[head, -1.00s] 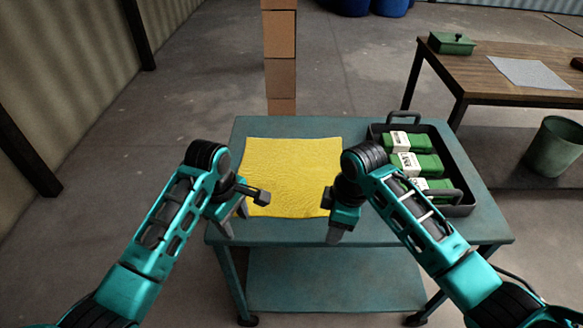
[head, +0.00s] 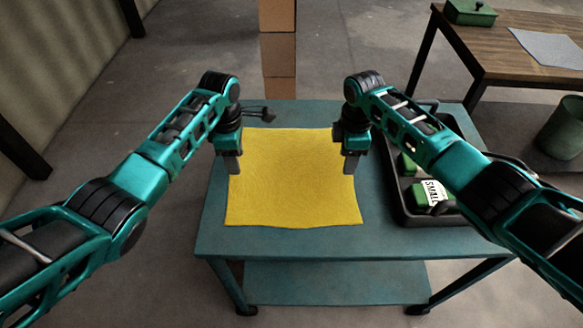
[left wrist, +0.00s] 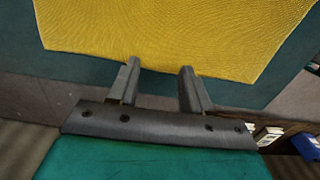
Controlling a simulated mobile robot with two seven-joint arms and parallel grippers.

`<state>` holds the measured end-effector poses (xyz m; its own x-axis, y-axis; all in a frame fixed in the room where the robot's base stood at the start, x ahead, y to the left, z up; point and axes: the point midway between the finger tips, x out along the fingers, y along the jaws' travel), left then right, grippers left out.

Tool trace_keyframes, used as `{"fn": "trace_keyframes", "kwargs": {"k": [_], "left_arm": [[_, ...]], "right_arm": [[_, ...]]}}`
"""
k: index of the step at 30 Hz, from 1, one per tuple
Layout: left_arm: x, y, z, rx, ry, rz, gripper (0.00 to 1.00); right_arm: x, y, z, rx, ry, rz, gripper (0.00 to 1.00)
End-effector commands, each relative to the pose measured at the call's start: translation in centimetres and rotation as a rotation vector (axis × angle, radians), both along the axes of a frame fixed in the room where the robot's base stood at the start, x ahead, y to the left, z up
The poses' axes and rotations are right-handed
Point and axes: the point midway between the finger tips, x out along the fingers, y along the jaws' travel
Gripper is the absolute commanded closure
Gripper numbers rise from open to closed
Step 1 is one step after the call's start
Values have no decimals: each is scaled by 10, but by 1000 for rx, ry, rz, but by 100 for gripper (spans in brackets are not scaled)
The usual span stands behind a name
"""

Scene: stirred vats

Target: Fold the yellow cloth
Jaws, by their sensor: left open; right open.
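The yellow cloth (head: 293,185) lies flat and spread out on the blue-green cart top (head: 300,243). My left gripper (head: 232,168) is open at the cloth's left side, towards its far corner. My right gripper (head: 350,168) is open at the cloth's right side, towards its far corner. In the left wrist view, the open, empty fingers (left wrist: 160,74) point at an edge of the cloth (left wrist: 180,30).
A dark tray (head: 399,214) with green packages (head: 428,193) stands on the cart's right, partly hidden by my right arm. A brown column (head: 278,55) rises behind the cart. A wooden table (head: 520,65) and green bin (head: 562,132) are at the right. The cart's front strip is clear.

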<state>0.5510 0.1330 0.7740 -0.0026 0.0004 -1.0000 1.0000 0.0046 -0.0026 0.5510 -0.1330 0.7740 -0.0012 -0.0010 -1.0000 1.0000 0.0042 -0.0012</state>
Motion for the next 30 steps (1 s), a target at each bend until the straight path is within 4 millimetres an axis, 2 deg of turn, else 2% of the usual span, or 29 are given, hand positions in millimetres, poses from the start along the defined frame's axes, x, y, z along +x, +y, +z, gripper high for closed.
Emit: {"fn": "trace_keyframes", "kwargs": {"k": [6,20,30], "left_arm": [[0,0,-18,-1,-1,-1,51],[0,0,-25,0,-1,-1,51],[0,0,-23,0,-1,0,67]], "right_arm": [[0,1,-19,1,0,1,51],[0,0,-26,1,0,0,51],[0,0,-24,0,0,0,67]]}}
